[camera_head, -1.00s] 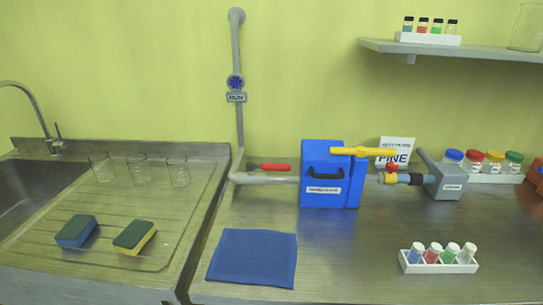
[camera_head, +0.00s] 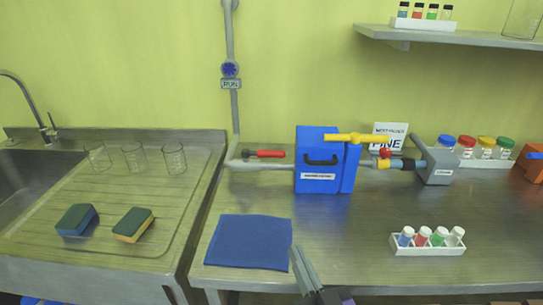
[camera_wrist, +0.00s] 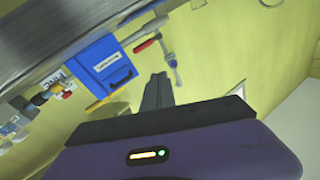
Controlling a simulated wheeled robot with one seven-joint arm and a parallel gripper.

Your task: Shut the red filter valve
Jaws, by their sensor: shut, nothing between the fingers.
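The red valve handle (camera_head: 268,154) lies level along the grey pipe (camera_head: 262,165), just left of the blue filter box (camera_head: 316,176). In the wrist view the red handle (camera_wrist: 147,45) shows beside the blue box (camera_wrist: 103,66), tilted by the camera angle. My gripper (camera_head: 298,256) is at the bottom of the head view, in front of the bench edge and well short of the handle. Its fingers (camera_wrist: 158,84) are shut and empty in the wrist view.
A blue cloth (camera_head: 248,242) lies on the front of the bench. A white rack of vials (camera_head: 428,250) stands to the right. The sink side at left holds several glass beakers (camera_head: 175,158) and two sponges (camera_head: 133,225).

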